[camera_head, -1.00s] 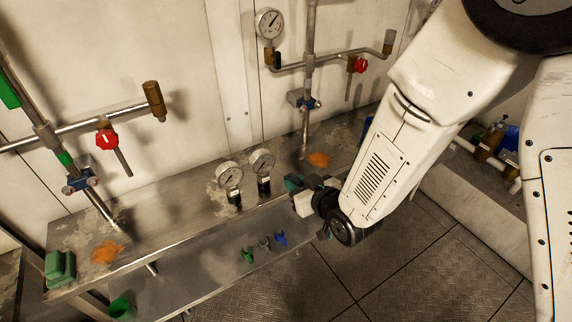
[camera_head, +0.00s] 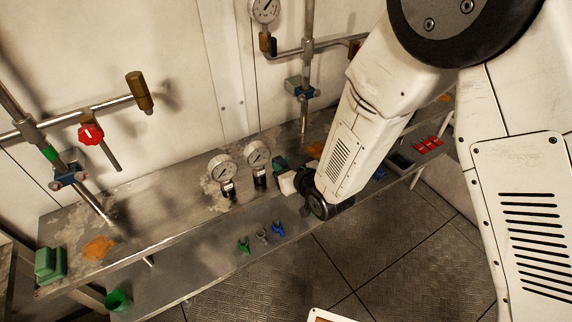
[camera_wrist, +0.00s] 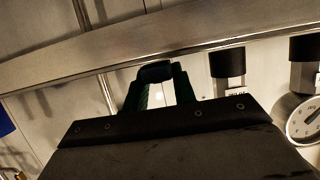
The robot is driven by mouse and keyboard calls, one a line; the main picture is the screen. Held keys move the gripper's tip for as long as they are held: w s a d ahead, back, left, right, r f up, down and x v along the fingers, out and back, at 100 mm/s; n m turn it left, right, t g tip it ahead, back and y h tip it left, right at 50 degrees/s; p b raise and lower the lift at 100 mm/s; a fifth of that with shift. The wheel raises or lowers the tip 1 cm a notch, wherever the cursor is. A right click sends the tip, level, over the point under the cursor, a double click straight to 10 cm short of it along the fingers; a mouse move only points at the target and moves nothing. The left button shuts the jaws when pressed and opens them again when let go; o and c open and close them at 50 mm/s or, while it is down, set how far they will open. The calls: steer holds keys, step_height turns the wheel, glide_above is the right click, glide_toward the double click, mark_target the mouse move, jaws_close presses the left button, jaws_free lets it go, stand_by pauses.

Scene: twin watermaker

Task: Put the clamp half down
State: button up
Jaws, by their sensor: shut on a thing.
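In the head view the held piece is hard to tell from the dark teal fingers. Whether it touches the bench (camera_head: 180,218) cannot be told. Blue clamps sit on the left pipe (camera_head: 70,176) and on the back pipe (camera_head: 301,89).
Two gauges (camera_head: 221,169) (camera_head: 257,155) stand close left of my gripper. Green, grey and blue clips (camera_head: 263,236) lie on the lower shelf. Green blocks (camera_head: 48,264) and a green cup (camera_head: 118,299) are at left. Red pieces (camera_head: 428,144) lie at right. The bench's left middle is clear.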

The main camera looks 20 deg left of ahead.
steer(key=shift+f, duration=0.15)
steer(key=o, duration=0.9)
steer(key=shift+o, duration=0.2)
steer(key=shift+d, duration=0.1)
steer(key=shift+s+d+r, duration=0.15)
steer(key=shift+d+r, duration=0.05)
steer(key=shift+r, duration=0.1)
steer(key=v, duration=1.1)
steer(key=shift+r, duration=0.15)
steer(key=shift+s+d, duration=0.1)
